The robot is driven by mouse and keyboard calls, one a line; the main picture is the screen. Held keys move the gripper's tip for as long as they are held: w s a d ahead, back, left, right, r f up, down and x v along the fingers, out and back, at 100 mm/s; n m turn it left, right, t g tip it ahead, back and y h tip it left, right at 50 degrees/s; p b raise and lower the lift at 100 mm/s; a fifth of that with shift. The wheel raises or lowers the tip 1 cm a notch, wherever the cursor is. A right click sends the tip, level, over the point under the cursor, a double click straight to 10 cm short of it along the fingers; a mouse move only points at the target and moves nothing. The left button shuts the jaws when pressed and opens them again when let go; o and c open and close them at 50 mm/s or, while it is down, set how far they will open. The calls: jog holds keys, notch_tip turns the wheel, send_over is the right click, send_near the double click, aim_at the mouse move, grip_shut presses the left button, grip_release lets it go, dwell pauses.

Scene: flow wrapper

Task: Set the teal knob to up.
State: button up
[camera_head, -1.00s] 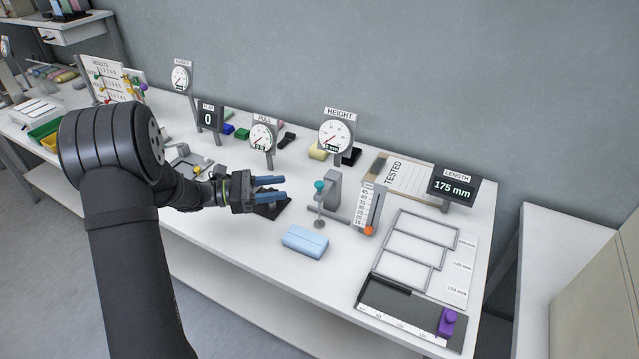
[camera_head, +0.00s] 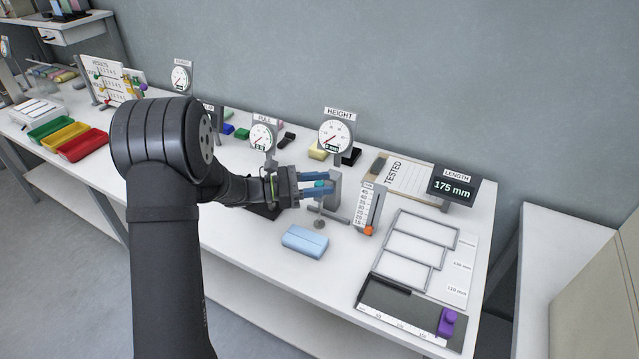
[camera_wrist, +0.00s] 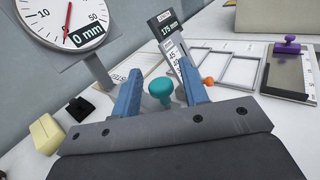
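The teal knob (camera_head: 319,184) is the rounded top of the small grey height gauge (camera_head: 334,191) on the white table. In the wrist view the teal knob (camera_wrist: 161,88) sits between my two blue fingers. My gripper (camera_head: 318,183) is open, its fingers on either side of the knob. A clear gap shows on the knob's left side in the wrist view; on its right the finger is closer, and contact cannot be told. The HEIGHT dial (camera_head: 335,136) behind reads 0 mm in the wrist view (camera_wrist: 66,22).
A light blue pack (camera_head: 305,241) lies in front of the gauge. An upright scale with an orange knob (camera_head: 368,230) stands to its right. The PULL dial (camera_head: 262,137) is behind my gripper. Sorting frames (camera_head: 415,250) and a purple-knobbed length gauge (camera_head: 447,322) lie at the right.

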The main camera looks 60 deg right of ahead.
grip_shut()
jog(key=shift+r, duration=3.1)
jog(key=shift+o, duration=0.8)
grip_release()
jog(key=shift+w, duration=0.1)
jog(key=v, duration=1.7)
jog(key=x, duration=1.7)
jog(key=shift+f, duration=0.2)
